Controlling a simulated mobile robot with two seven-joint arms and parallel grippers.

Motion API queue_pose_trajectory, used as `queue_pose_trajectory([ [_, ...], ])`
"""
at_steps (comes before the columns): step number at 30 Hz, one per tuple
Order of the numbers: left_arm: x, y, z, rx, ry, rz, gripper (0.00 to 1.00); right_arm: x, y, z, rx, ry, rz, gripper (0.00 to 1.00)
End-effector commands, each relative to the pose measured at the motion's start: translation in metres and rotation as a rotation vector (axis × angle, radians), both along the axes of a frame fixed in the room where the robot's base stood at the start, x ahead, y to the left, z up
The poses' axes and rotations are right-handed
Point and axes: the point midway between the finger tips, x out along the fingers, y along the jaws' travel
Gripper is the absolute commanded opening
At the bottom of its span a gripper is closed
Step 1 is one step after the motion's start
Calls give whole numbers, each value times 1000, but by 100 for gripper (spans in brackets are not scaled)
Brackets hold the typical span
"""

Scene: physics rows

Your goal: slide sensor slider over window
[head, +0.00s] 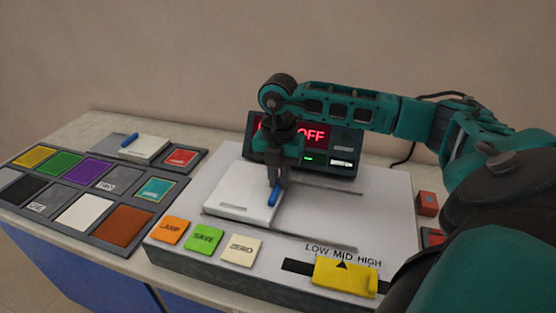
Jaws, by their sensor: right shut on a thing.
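The sensor slider (237,198) is a flat white plate with a blue handle (275,194), lying on the left part of its track on the grey instrument panel. My right gripper (275,182) points down from above and is shut on the blue handle at the plate's right edge. To the right of the plate, a bare stretch of track (320,212) runs between two dark rails. I cannot make out a distinct window; the plate or gripper may hide it. A black display box (325,136) behind shows red letters reading "OFF", partly hidden by my right gripper. My left gripper is not in view.
Orange LAMP (170,230), green SAVE (204,238) and cream ZERO (242,248) buttons line the panel's front. A yellow slider (344,278) sits under LOW MID HIGH. A red block (427,203) stands right.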

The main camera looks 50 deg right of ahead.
Motion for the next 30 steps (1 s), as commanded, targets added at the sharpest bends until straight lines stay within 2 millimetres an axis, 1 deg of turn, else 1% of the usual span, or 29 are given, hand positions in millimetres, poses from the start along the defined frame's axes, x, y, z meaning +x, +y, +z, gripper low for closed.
queue_pose_trajectory([
  [1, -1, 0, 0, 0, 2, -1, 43, 4, 1, 2, 5, -16, -1, 0],
  [8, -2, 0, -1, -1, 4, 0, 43, 5, 2, 3, 6, -20, -1, 0],
  [9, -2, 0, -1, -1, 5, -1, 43, 5, 2, 3, 6, -20, -1, 16],
  [17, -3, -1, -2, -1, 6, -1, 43, 3, 1, 2, 4, -15, -1, 41],
  [25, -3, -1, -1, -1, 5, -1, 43, 2, 1, 3, 3, -11, -1, 42],
  [28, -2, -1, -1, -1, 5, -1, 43, 3, 1, 10, 3, -13, -1, 42],
  [30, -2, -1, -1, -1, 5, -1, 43, 3, 1, 21, 3, -15, -2, 42],
])
